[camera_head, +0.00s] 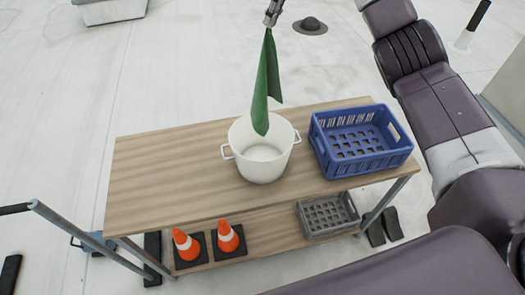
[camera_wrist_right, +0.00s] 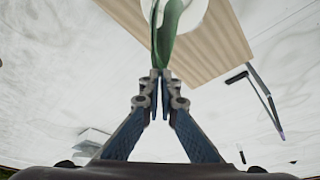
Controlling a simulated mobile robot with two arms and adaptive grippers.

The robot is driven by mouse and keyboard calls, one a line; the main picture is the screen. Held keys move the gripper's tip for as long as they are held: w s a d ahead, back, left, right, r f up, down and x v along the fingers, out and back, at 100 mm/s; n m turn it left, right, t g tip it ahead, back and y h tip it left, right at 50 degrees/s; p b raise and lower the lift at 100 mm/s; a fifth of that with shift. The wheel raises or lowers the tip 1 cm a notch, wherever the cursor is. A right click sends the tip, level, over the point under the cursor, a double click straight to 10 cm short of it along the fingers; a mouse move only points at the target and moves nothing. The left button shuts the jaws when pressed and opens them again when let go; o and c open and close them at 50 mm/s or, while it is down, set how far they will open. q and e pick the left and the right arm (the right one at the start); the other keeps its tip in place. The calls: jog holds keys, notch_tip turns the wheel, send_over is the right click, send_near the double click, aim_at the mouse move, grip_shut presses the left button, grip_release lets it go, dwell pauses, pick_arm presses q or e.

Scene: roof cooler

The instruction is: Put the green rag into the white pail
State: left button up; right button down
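The green rag (camera_head: 266,82) hangs down from my right gripper (camera_head: 272,16), which is shut on its upper end. In the right wrist view the rag (camera_wrist_right: 167,32) extends from between the closed fingertips (camera_wrist_right: 160,73). The white pail (camera_head: 262,147) stands upright on the cart's top, with two side handles and an open mouth. In the head view the rag's lower tip overlaps the pail's opening. I cannot tell whether the tip is inside or above it. The pail (camera_wrist_right: 189,14) is partly hidden by the rag in the wrist view. My left gripper is not in view.
A wooden-topped cart (camera_head: 165,175) holds the pail and, to its right, a blue crate (camera_head: 362,140). The lower shelf carries two orange cones (camera_head: 186,246) and a grey crate (camera_head: 328,216). The cart top left of the pail is clear.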

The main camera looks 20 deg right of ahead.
notch_tip(320, 180, down, 33)
jog(key=b, duration=0.9)
jog(key=shift+f, duration=0.15)
dwell(4.3)
dwell(0.4)
jog(key=shift+s+a+f+p, duration=0.15)
jog(key=shift+s+a+f, duration=0.25)
jog(key=shift+a+f, duration=0.2)
jog(key=shift+s+a+f+p, duration=0.2)
jog(key=shift+s+a+f, duration=0.2)
jog(key=shift+a+f, duration=0.25)
jog(key=shift+s+a+f+p, duration=0.15)
jog(key=shift+s+a+f, duration=0.3)
jog(key=shift+f, duration=0.3)
